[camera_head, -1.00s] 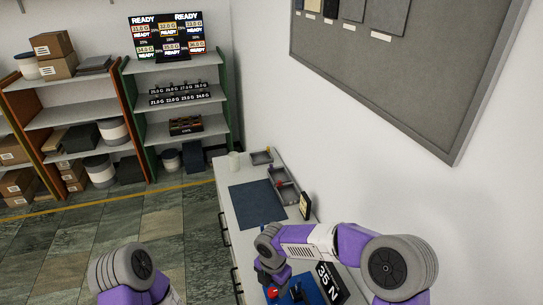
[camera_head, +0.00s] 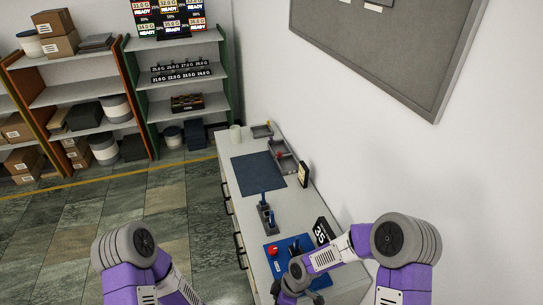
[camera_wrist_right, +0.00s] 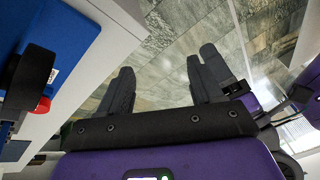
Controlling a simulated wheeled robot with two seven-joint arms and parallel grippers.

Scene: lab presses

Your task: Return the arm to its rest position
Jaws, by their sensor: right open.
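My right arm (camera_head: 345,250) reaches in from the right in the head view, bent over the near end of the counter. Its gripper lies at or below the bottom edge there, and its fingers cannot be made out. In the right wrist view my right gripper (camera_wrist_right: 163,88) is open, with two dark fingers spread apart. Nothing is between them, and the tiled floor shows beyond. My left arm (camera_head: 140,260) shows at the lower left of the head view; its gripper is out of frame.
The white counter (camera_head: 243,185) carries a blue press base (camera_head: 275,262) with a red knob, a black number sign (camera_head: 322,231), a dark holder (camera_head: 266,216), a dark mat (camera_head: 259,170) and grey trays (camera_head: 283,150). In the wrist view, the blue base (camera_wrist_right: 60,40) is close at left. Floor left of the counter is clear.

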